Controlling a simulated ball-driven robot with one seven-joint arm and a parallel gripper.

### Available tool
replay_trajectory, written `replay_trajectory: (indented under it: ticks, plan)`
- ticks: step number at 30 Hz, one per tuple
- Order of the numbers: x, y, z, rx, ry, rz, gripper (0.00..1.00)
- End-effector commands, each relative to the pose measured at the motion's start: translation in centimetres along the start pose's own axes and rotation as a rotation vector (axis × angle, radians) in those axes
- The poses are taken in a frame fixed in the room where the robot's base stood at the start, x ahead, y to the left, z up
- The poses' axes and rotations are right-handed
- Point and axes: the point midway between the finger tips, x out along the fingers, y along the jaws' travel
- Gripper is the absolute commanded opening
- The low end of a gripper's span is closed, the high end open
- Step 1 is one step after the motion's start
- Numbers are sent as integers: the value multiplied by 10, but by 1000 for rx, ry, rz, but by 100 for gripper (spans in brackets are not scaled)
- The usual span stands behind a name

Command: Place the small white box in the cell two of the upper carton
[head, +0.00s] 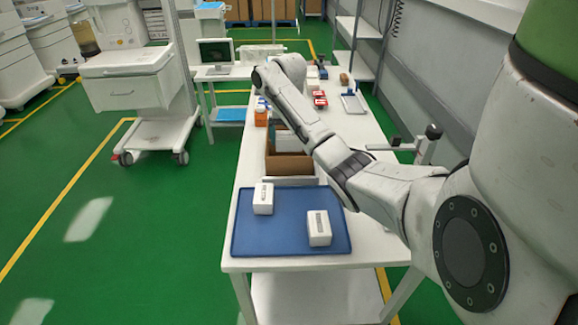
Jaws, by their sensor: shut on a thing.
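Two small white boxes are on a blue tray at the near end of the white table. One white box (263,199) stands at the tray's left. The other white box (319,229) is nearer and to the right, with a grey marking on top. A brown open carton (288,167) stands just beyond the tray, with a pale item (287,141) at its far side. My arm crosses above the table and covers part of the carton's right side. My gripper and anything it holds are hidden; I cannot make out carton cells.
The blue tray (284,246) has bare room around the boxes. Orange-capped bottles (261,115), red items (320,98) and a small tray (352,104) are farther along the white table (375,227). A wall is right; a medical cart (130,85) and open green floor are left.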

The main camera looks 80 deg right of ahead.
Motion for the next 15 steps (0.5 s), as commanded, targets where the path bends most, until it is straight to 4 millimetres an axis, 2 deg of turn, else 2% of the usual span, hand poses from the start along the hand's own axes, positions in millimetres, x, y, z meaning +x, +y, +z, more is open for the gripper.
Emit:
replay_trajectory:
  ticks: [1,3,10,15]
  plan:
    - [14,1,0,0,1,0,56]
    - [25,0,-1,2,2,0,56]
    - [46,-1,-1,2,3,-1,56]
    - [73,-1,-1,2,4,-1,56]
